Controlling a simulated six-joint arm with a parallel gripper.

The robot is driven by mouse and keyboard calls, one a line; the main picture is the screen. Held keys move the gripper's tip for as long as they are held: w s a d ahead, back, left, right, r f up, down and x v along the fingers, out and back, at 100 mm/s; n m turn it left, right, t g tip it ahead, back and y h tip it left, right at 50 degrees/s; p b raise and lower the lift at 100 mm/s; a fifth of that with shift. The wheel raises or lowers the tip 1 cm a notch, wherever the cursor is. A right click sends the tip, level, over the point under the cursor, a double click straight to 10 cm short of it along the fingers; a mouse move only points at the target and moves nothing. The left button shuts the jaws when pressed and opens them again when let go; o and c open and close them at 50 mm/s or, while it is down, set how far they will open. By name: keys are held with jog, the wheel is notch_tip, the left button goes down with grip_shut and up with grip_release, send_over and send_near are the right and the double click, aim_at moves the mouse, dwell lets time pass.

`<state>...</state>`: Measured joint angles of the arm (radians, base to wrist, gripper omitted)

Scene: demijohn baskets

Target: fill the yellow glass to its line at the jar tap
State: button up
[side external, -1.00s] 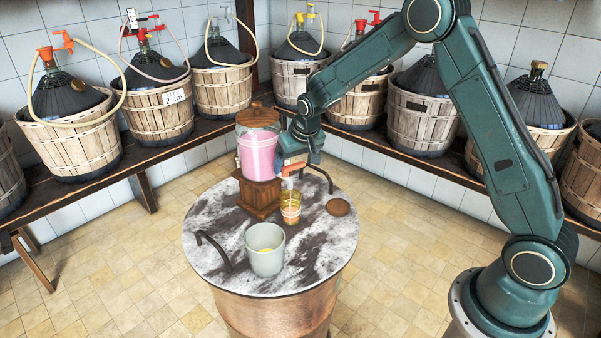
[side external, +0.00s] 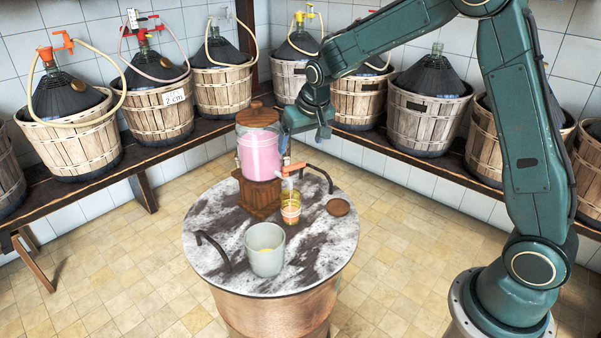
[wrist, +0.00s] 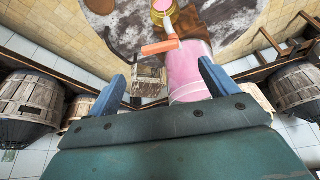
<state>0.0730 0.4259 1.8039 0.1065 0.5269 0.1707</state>
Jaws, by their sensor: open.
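The yellow glass (side external: 290,209) stands upright on the round marbled table top, under the jar tap. Pinkish-orange colour shows in it; I cannot make out its line or the exact level. The jar (side external: 259,156) holds pink liquid and sits on a wooden stand. Its orange-red tap (side external: 293,168) juts out over the glass; I cannot tell whether liquid is running. My gripper (side external: 304,137) is open and empty, above the tap and beside the jar. In the wrist view its blue fingers are apart, with the tap handle (wrist: 160,47) beyond them and the glass (wrist: 163,7) at the top edge.
A round wooden disc (side external: 339,207) lies right of the glass. Dark curved handles (side external: 214,249) rise at the table's edge. Basketed demijohns (side external: 166,108) line the wall benches behind.

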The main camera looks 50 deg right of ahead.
aim_at(294, 164)
jog(key=shift+v, duration=2.7)
jog(key=shift+w, duration=0.1)
jog(key=shift+f, duration=0.1)
jog(key=x, duration=1.3)
jog(key=shift+w+f, duration=0.2)
jog(key=shift+f, duration=0.1)
jog(key=shift+d, duration=0.1)
jog(key=c, duration=1)
